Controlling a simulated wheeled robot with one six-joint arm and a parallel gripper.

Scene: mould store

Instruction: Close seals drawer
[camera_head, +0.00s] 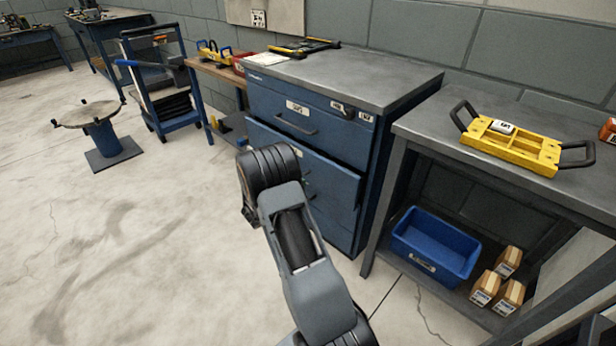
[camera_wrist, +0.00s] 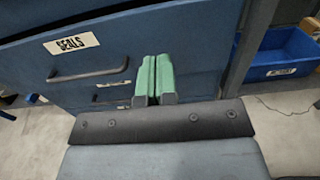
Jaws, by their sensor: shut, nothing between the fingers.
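The seals drawer (camera_wrist: 190,50) is a blue drawer front with a white "SEALS" label and a dark bar handle (camera_wrist: 88,75). In the head view, the second drawer (camera_head: 330,176) of the blue cabinet (camera_head: 385,165) sticks out past the drawer above it, and my arm hides part of its front. My gripper (camera_wrist: 154,62) shows in the wrist view with its green fingers shut together and empty. It is in front of the drawer, right of the handle. I cannot tell whether the fingertips touch the drawer.
A grey workbench (camera_head: 440,150) stands right of the cabinet, with a yellow tool carrier (camera_head: 512,147) on top. A blue bin (camera_head: 435,245) and small boxes (camera_head: 507,262) are on its lower shelf. A blue trolley (camera_head: 165,100) and round stand (camera_head: 105,137) are at left. Floor between is clear.

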